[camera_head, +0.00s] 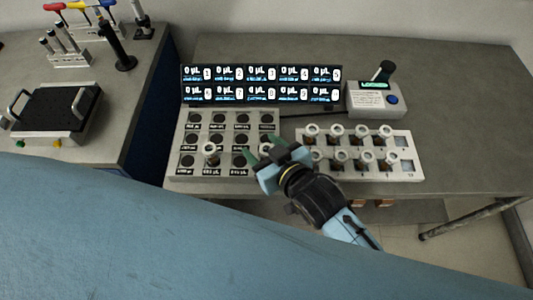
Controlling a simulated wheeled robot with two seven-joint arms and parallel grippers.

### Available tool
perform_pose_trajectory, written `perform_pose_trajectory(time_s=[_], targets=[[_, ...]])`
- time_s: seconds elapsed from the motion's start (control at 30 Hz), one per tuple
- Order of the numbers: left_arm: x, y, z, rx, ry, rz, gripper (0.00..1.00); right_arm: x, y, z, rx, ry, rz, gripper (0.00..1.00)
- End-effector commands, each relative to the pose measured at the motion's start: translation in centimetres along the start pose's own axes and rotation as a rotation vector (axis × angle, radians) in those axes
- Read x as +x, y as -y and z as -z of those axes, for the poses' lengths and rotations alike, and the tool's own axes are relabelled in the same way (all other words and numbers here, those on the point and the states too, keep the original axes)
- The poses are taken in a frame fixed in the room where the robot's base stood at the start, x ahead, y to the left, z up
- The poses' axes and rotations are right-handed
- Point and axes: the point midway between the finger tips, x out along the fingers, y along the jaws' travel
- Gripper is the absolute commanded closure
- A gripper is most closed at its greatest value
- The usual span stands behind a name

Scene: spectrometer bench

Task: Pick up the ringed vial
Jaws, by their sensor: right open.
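Several vials (388,158) with pale ring-like tops stand upright in the rack at the right (404,168). One more vial with a pale ring-like top (210,149) stands in the labelled rack at the left (174,170). I cannot tell which one is the ringed vial. My right gripper (264,149) is open, its green-tipped fingers over the right side of the labelled rack. It is to the right of the lone vial and apart from it. The gripper and its wrist hide part of both racks. My left gripper is not in view.
A display panel (262,84) with several lit readouts stands behind the labelled rack. A small device with a lit screen (374,98) is behind the right rack. A black-topped tray with handles (58,112) and pipettes (118,48) are on the left bench. The bench's right side is clear.

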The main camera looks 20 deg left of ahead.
Motion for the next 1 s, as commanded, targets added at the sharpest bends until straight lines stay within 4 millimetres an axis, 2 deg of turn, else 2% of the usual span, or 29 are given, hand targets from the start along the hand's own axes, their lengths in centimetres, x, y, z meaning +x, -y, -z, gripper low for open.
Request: perform_pose_trajectory(time_s=[0.3,0.67,0.87,1.0], targets=[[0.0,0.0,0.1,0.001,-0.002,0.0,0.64,0.6,0.0,0.0,-0.001,0.0,0.0,0.46],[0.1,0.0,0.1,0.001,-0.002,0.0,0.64,0.5,0.0,0.0,0.0,0.0,0.0,0.93],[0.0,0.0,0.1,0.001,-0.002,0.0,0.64,0.5,0.0,0.0,0.0,0.0,0.0,0.94],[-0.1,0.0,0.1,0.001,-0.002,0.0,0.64,0.2,0.0,1.0,-0.001,-0.004,0.0,0.94]])
